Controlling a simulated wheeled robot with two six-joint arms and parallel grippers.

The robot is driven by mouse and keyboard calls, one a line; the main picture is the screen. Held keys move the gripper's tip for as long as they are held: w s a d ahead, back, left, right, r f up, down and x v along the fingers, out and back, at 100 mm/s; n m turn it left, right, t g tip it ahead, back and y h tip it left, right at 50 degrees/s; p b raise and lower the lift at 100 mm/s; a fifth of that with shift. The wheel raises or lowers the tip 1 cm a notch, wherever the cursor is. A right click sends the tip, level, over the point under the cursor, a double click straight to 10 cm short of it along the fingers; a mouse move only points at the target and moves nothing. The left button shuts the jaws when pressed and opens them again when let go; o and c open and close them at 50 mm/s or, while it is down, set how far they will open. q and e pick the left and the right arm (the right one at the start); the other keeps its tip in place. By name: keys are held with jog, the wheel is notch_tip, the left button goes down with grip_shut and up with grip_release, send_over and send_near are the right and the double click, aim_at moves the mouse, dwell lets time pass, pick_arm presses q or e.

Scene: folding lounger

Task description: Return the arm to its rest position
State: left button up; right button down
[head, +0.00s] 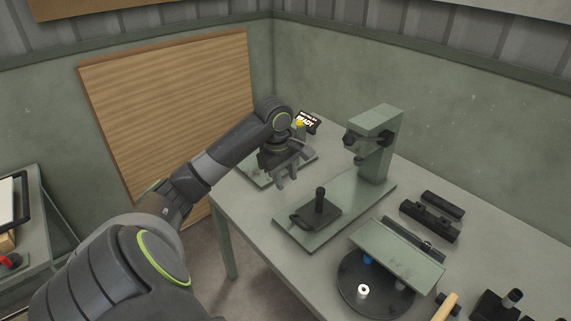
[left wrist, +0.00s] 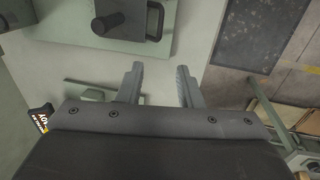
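My left arm reaches in from the left over the table (head: 345,290) in the head view. My left gripper (head: 290,178) hangs above the table's left part, beside the green press-like stand (head: 375,145). In the left wrist view the gripper's two fingers (left wrist: 160,88) are apart with nothing between them. Pale table surface and the table's edge show beyond the fingertips. My right gripper is in neither view.
A small sign reading "READY" (head: 308,122) stands behind my left gripper. The stand's base carries a black knobbed plate (head: 315,211). A round black tray (head: 350,286), dark blocks (head: 430,220) and other parts fill the right side. A wooden panel (head: 165,110) leans at the wall.

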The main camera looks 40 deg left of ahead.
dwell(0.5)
pick_arm(q)
jog(key=s+d+f+m, duration=0.4)
jog(key=s+f, duration=0.1)
jog(key=f, duration=0.2)
jog(key=s+d+f+m, duration=0.4)
jog(key=s+d+f, duration=0.1)
jog(key=f, duration=0.3)
jog(key=s+d+f+m+t+y, duration=0.1)
jog(key=s+d+m, duration=0.25)
jog(key=s, duration=0.45)
jog(key=s+d+m+t+y, duration=0.1)
jog(key=s+d+m, duration=0.2)
jog(key=s+m, duration=0.35)
notch_tip(320, 180, down, 26)
jog(key=s+a+n+g+b, duration=0.1)
jog(key=s+a+g+b, duration=0.1)
jog(key=s+d+f+b, duration=0.1)
jog(key=s+f, duration=1.4)
jog(key=f, duration=0.3)
jog(key=shift+s+g+h, duration=0.15)
jog(key=shift+g+h, duration=0.25)
